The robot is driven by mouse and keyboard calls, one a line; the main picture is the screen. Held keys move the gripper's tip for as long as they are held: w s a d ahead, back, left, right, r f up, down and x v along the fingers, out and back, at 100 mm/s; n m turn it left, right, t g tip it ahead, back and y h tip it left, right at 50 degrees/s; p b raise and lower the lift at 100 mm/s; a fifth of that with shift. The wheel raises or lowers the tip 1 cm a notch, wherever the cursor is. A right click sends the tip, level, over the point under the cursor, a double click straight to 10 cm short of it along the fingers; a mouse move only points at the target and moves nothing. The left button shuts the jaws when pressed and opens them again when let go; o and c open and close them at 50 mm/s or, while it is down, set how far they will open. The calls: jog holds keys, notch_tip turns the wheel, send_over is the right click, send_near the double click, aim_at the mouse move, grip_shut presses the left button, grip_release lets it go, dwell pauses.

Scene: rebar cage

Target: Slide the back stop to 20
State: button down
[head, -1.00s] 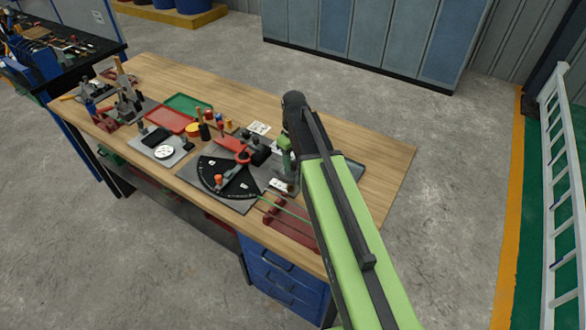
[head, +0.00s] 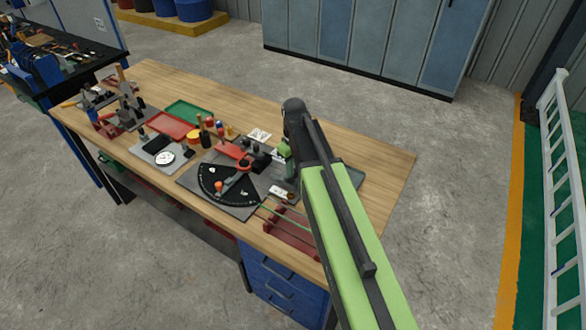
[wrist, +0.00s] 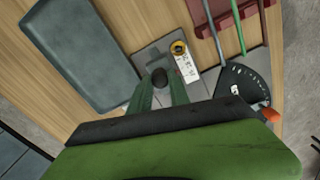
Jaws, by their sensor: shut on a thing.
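My gripper (wrist: 160,88) is shut on a small round black knob (wrist: 159,76) in the wrist view. The knob appears to belong to the back stop, whose body is mostly hidden by my fingers. Beside the knob, to the right, a white scale strip (wrist: 187,72) lies on the grey plate; its marks are too small to read surely. A brass ring (wrist: 178,47) sits at the strip's upper end. In the head view my gripper (head: 284,163) points down at the right of the bending plate (head: 240,208), and the scale strip (head: 279,189) shows near it.
A black angle dial (head: 215,190) with an orange knob (head: 219,186) lies left of my gripper. Red supports (head: 290,228) hold thin rods at the bench's front. A dark flat tray (wrist: 82,52) lies close on the left in the wrist view. The bench's right end is bare.

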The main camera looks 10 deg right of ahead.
dwell(0.8)
jog(key=shift+s+d, duration=0.75)
jog(key=shift+s, duration=0.1)
jog(key=shift+w, duration=0.1)
jog(key=c, duration=1.2)
grip_release()
notch_tip(320, 180, up, 18)
jog(key=p, duration=1.7)
jog(key=shift+f, duration=0.25)
